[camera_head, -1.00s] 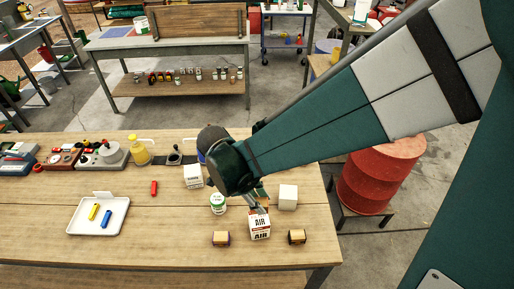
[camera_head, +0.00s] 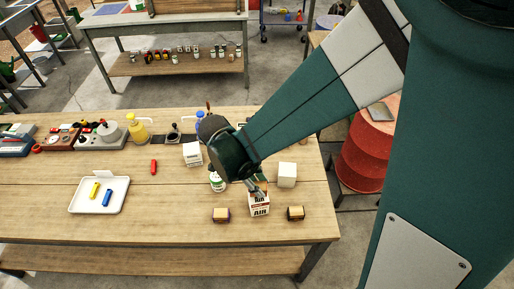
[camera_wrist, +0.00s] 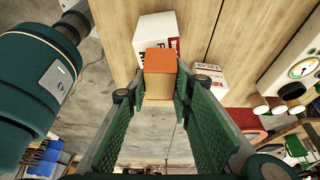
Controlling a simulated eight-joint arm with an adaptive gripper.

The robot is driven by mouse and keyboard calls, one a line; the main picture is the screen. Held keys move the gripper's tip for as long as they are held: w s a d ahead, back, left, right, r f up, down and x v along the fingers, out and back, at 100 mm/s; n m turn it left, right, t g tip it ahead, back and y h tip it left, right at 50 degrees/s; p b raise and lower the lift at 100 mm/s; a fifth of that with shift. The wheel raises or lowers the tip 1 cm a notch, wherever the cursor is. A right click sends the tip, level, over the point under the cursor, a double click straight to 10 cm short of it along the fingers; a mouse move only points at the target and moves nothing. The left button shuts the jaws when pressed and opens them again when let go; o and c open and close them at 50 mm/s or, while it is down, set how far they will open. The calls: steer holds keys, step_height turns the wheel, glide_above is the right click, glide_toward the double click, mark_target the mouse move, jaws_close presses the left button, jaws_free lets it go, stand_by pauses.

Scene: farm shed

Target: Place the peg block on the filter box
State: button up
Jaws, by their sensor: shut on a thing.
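The peg block (camera_wrist: 160,75), orange on one face and tan on another, sits between the two green fingers of my gripper (camera_wrist: 164,92) in the wrist view. My gripper is shut on it. In the head view, my gripper (camera_head: 258,188) is just over the filter box (camera_head: 259,207), a white carton marked AIR in red, on the wooden table. The held block is mostly hidden there. I cannot tell whether it touches the box. In the wrist view, a white carton (camera_wrist: 153,28) shows just beyond the block.
A white tray (camera_head: 76,204) is at left. Bare table lies between.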

steer(key=shift+f, duration=0.6)
steer(key=shift+f, duration=0.15)
steer(key=o, duration=0.9)
steer(key=shift+r, duration=0.2)
steer(key=shift+v, duration=5.95)
